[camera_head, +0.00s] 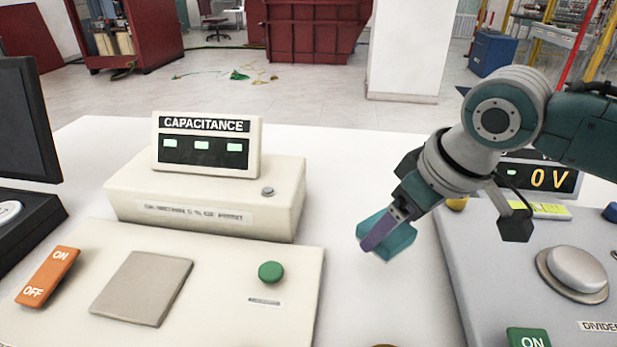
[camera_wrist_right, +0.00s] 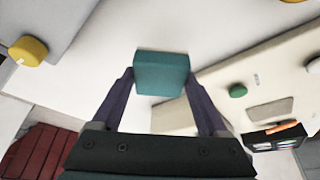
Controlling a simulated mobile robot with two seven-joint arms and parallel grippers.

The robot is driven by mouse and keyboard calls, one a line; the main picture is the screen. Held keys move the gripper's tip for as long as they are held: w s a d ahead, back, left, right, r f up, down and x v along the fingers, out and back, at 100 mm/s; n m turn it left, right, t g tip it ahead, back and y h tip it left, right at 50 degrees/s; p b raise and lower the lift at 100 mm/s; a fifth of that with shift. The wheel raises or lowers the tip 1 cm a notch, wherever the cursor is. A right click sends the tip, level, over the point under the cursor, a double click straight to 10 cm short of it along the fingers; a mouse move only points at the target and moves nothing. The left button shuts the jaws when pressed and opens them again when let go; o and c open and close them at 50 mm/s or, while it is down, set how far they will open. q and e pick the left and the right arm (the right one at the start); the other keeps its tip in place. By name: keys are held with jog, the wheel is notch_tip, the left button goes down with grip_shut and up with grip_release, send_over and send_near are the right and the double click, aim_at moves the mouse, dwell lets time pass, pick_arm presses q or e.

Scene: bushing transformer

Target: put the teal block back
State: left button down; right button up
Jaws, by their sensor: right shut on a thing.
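The teal block (camera_head: 398,243) is held in my right gripper (camera_head: 384,232), over the white table between the capacitance device and the grey panel on the right. In the right wrist view the teal block (camera_wrist_right: 161,73) sits between the two purple fingers of the right gripper (camera_wrist_right: 160,85). The fingers are shut on its sides. How far it is above the table is hard to tell. My left gripper shows in neither view.
A cream capacitance meter (camera_head: 205,190) stands behind a cream panel with a grey square plate (camera_head: 142,287), a green button (camera_head: 270,272) and an orange switch (camera_head: 47,276). The right panel carries a round metal knob (camera_head: 576,268). White table (camera_head: 365,300) is clear between the panels.

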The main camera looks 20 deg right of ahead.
notch_tip(320, 180, down, 4)
jog(key=shift+f+b, duration=0.1)
jog(key=shift+b, duration=0.35)
jog(key=o, duration=1.2)
jog(key=shift+f, duration=0.1)
